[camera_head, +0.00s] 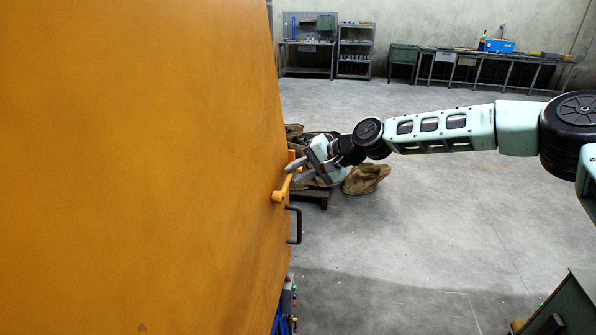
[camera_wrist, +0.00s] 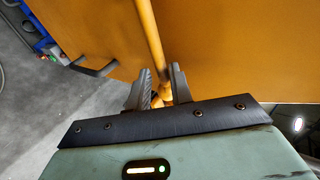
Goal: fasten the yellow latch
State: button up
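The yellow latch (camera_head: 282,190) is a bar-like handle at the right edge of the large orange door in the head view. In the wrist view the latch bar (camera_wrist: 151,38) runs down from the top and passes between my fingers. My gripper (camera_head: 293,174) is at the latch, with its fingers pointing left toward the door edge. In the wrist view my gripper (camera_wrist: 160,72) has its fingers apart, one on each side of the bar. A narrow gap shows beside the bar, so the fingers do not look clamped on it. The lower end of the bar is partly hidden by the gripper.
The orange door panel (camera_head: 140,170) fills the left of the head view. A black handle (camera_head: 295,225) sits below the latch. Workbenches stand along the far wall. The grey floor to the right is mostly clear.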

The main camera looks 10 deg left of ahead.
jog(key=b+v, duration=0.6)
jog(key=v, duration=1.1)
jog(key=shift+d, duration=0.2)
jog(key=shift+r, duration=0.1)
jog(key=s+a+f+n+g+h+b, duration=0.1)
jog(key=s+a+f+n+g+h, duration=0.15)
jog(key=s+f, duration=0.45)
jog(key=s+a+f+n+g+h+b, duration=0.1)
jog(key=s+a+f+n+h, duration=0.2)
jog(key=s, duration=0.7)
jog(key=s+d+f+n+h, duration=0.1)
jog(key=s+d, duration=0.3)
jog(key=s, duration=0.3)
jog(key=s+d+f+n+t+h+b, duration=0.1)
jog(key=s+d, duration=0.3)
jog(key=s, duration=0.4)
jog(key=s+d+f+n+h+b, duration=0.1)
jog(key=s+d+n+h, duration=0.1)
jog(key=s, duration=0.5)
jog(key=shift+s+d+h, duration=0.2)
jog(key=shift+d+h, duration=0.25)
jog(key=shift+d, duration=0.65)
jog(key=shift+s+f, duration=0.1)
